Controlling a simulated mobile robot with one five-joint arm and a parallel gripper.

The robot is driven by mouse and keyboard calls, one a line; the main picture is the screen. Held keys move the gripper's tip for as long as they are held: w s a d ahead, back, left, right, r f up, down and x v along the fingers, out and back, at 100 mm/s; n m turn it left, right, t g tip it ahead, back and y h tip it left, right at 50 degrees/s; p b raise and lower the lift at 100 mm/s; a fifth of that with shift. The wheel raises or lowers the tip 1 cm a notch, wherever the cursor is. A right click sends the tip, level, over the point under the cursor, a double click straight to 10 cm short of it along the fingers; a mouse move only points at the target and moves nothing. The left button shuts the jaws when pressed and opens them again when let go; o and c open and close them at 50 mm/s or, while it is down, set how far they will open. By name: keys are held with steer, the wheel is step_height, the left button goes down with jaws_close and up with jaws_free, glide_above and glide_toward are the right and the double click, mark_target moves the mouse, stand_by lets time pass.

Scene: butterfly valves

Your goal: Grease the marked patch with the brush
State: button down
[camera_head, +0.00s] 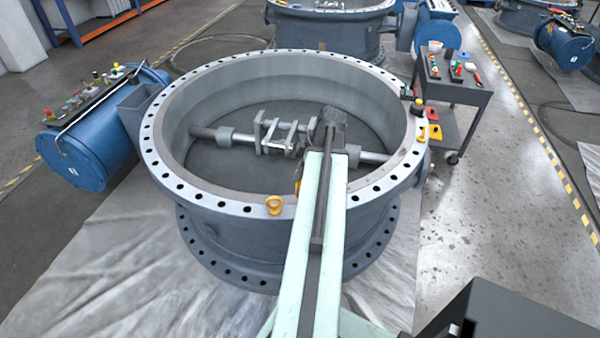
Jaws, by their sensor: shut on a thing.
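A large grey valve ring (386,188) stands with its opening up and bolt holes around its flange. A bright shaft (208,133) crosses its inside, with a light grey bracket (283,136) at the middle. My pale green arm reaches over the near rim. Its dark end with my gripper (331,124) is above the opening, close to the right of the bracket. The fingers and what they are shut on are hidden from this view. I cannot make out a brush or a marked patch.
A blue cylinder actuator (88,150) is at the left. A dark cart (450,94) with a white cup and red-handled tools stands at the right. Other valves stand behind.

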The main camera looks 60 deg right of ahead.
steer(key=shift+f+b, duration=1.05)
steer(key=shift+b, duration=0.05)
stand_by(0.3)
steer(key=shift+s+d, duration=0.1)
